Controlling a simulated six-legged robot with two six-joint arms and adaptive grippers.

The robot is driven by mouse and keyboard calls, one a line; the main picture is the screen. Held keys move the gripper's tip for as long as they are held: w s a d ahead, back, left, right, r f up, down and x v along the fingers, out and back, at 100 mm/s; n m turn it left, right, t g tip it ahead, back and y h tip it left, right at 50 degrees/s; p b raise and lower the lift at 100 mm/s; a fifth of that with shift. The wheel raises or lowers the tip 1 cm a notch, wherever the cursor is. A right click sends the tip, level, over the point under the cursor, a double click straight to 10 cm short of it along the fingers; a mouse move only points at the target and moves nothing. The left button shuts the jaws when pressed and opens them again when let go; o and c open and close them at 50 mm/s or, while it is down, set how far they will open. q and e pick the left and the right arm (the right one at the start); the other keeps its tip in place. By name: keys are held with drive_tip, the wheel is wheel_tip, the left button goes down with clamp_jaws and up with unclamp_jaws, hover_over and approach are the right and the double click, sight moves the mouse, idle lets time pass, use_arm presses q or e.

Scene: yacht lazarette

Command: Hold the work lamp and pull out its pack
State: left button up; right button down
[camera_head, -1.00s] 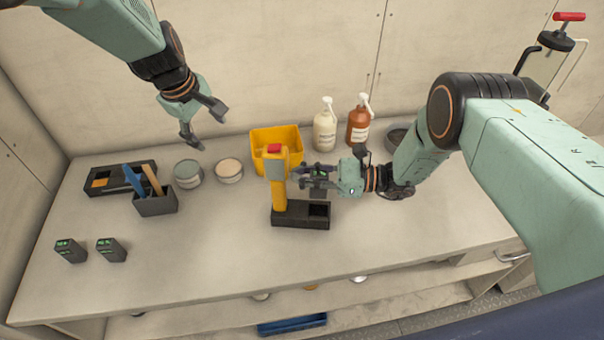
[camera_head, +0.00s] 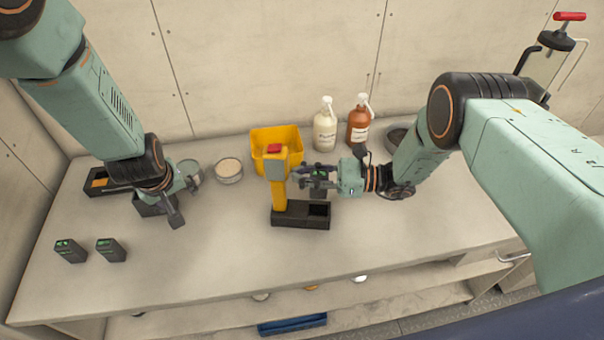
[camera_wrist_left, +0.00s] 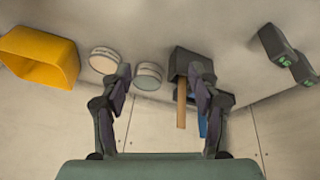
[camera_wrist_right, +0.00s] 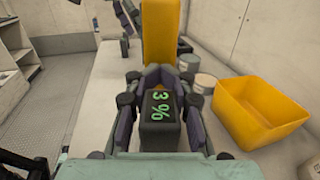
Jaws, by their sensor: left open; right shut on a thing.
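The yellow work lamp (camera_head: 278,185) with a grey head and red top stands upright in a black dock (camera_head: 290,219), whose right slot looks empty. In the right wrist view the lamp (camera_wrist_right: 160,32) is just beyond my fingers. My right gripper (camera_head: 302,176) is at the lamp's right side, shut on a dark pack (camera_wrist_right: 158,125) reading 3% in green. I cannot tell whether the pack still touches the lamp. My left gripper (camera_head: 186,203) is open and empty, left of the lamp, above the bench near the dark holder (camera_head: 147,207). Two dark packs (camera_head: 70,250) (camera_head: 111,249) with green displays stand at front left.
A yellow bin (camera_head: 292,140) stands behind the lamp. Two round tins (camera_head: 229,171) (camera_wrist_left: 149,76) stand left of it. Two pump bottles (camera_head: 325,130) (camera_head: 359,122) are at the back. A black tray (camera_head: 99,187) is at far left. The front middle of the bench is clear.

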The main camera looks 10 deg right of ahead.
use_arm(q)
drive_tip(key=s+a+f+m, duration=0.3)
drive_tip(key=s+f, duration=0.2)
drive_tip(key=s, duration=0.6)
drive_tip(key=shift+s+f, duration=0.3)
drive_tip(key=shift+a, duration=0.1)
drive_tip(key=shift+s, duration=0.15)
